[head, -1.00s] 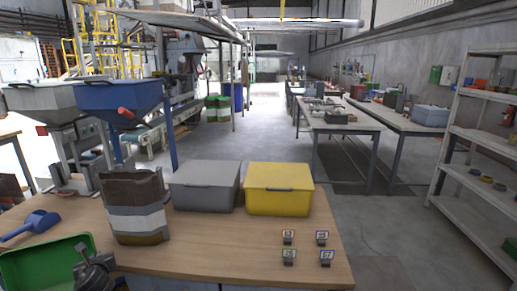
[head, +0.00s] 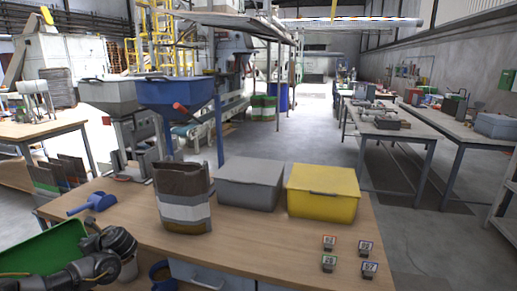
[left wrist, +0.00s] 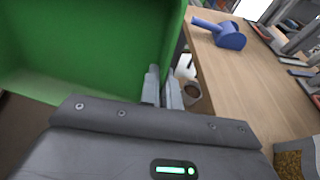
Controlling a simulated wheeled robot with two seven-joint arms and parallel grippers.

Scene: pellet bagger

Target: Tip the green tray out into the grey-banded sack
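The green tray (head: 48,250) is at the lower left of the head view, beside the table's left end, and fills the upper left of the left wrist view (left wrist: 85,45). My left gripper (head: 93,230) is shut on the tray's wall; its fingers (left wrist: 162,90) straddle the edge in the left wrist view. The part of the tray in view looks bare; the rest is cut off. The grey-banded sack (head: 185,212) stands upright and open on the table, brown with a pale grey band, right of my gripper. Its edge shows in the left wrist view (left wrist: 312,155). My right gripper is out of view.
A grey box (head: 250,185) and a yellow box (head: 323,192) stand right of the sack. A blue scoop (head: 93,204) lies left of it. Several small labelled blocks (head: 329,243) are at the front right. Sacks (head: 60,178) and a blue hopper (head: 177,92) are behind.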

